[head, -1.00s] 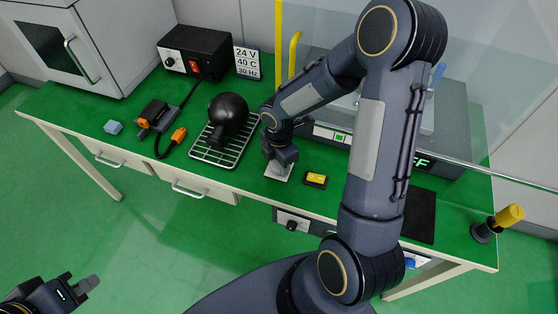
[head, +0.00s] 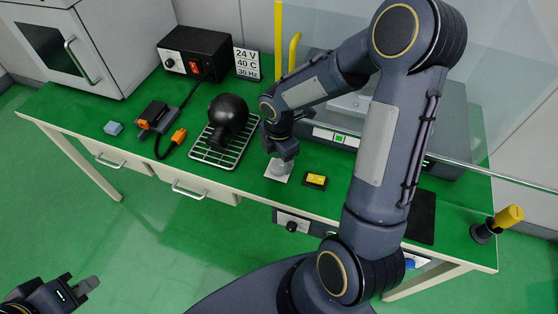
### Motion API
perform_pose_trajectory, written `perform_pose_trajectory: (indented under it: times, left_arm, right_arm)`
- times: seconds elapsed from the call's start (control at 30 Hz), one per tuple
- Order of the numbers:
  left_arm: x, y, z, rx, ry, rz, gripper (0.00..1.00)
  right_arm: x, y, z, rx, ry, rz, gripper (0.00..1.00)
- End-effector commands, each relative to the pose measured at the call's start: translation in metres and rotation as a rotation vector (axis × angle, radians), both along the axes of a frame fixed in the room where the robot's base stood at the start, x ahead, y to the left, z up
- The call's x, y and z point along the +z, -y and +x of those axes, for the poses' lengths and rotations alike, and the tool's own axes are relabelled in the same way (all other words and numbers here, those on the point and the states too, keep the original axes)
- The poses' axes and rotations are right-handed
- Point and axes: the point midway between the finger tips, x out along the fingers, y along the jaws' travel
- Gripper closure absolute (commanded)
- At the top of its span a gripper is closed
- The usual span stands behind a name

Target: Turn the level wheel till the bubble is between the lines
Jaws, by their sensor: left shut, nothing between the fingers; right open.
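A small yellow level in a black holder (head: 315,180) lies on the green bench top; its bubble and lines are too small to read. Just left of it, a white plate (head: 272,177) sits on the bench with a small grey round part, probably the level wheel (head: 281,169), mostly under my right gripper. My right gripper (head: 284,158) points down at this part and is open; its fingers are hard to make out, and I cannot tell whether they touch it. My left gripper (head: 88,285) is shut and empty, low at the bottom left, away from the bench.
A wire rack (head: 240,150) with a black round flask-like object (head: 229,112) stands close left of my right gripper. Behind is a balance-like device (head: 345,138) with a clear shield. A yellow-handled tool (head: 508,216) stands at the right end. A black mat (head: 421,218) lies right.

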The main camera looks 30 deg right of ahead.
Motion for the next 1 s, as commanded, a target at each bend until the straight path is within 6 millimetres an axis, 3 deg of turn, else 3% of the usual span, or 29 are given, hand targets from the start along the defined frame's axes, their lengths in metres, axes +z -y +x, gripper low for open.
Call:
perform_pose_trajectory:
  times: [0.1,0.3,0.87,1.0]
  left_arm:
    - [0.001,0.000,0.000,0.000,0.000,0.000,1.00]
    - [0.001,0.000,0.000,0.000,0.000,0.000,1.00]
    - [0.001,0.000,0.000,0.000,0.000,0.000,1.00]
    - [0.002,0.000,0.000,0.000,0.000,0.000,1.00]
  right_arm:
    - [0.023,0.000,0.001,-0.001,0.006,0.000,0.35]
    - [0.044,0.000,0.001,0.000,0.002,-0.001,0.35]
    - [0.047,0.000,0.000,0.000,0.001,0.000,0.35]
    - [0.059,0.001,-0.006,-0.080,0.021,0.008,0.35]
